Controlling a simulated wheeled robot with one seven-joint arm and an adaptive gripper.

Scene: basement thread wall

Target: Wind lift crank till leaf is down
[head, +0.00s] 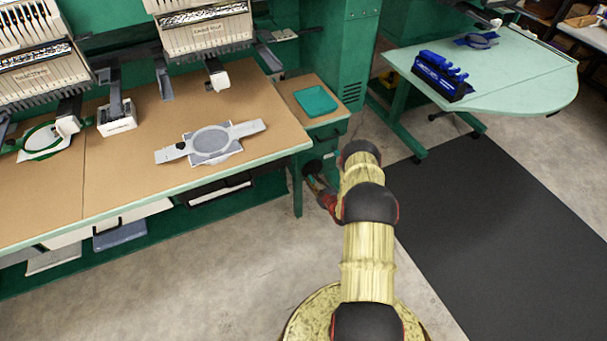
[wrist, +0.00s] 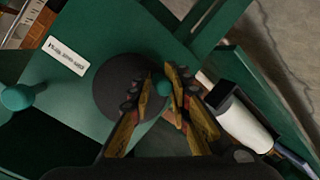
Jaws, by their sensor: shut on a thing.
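In the wrist view, my gripper (wrist: 165,88) is shut on a small green knob (wrist: 163,87), the handle of the lift crank. A round dark disc (wrist: 122,88) lies just behind and left of the knob, on a green panel. The crank's arm cannot be made out. In the head view, my gripper (head: 325,196) is low beside the green table's right end, mostly hidden by my arm. A small tan-topped leaf (head: 291,86) at that end carries a teal tray (head: 315,101). It looks raised and roughly level.
A second green knob (wrist: 17,97) and a white label (wrist: 66,56) are on the panel. A white cylinder (wrist: 243,127) is close right of my fingers. The work table (head: 110,165) holds a hooped frame (head: 210,142). A dark mat (head: 500,220) covers the floor at right.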

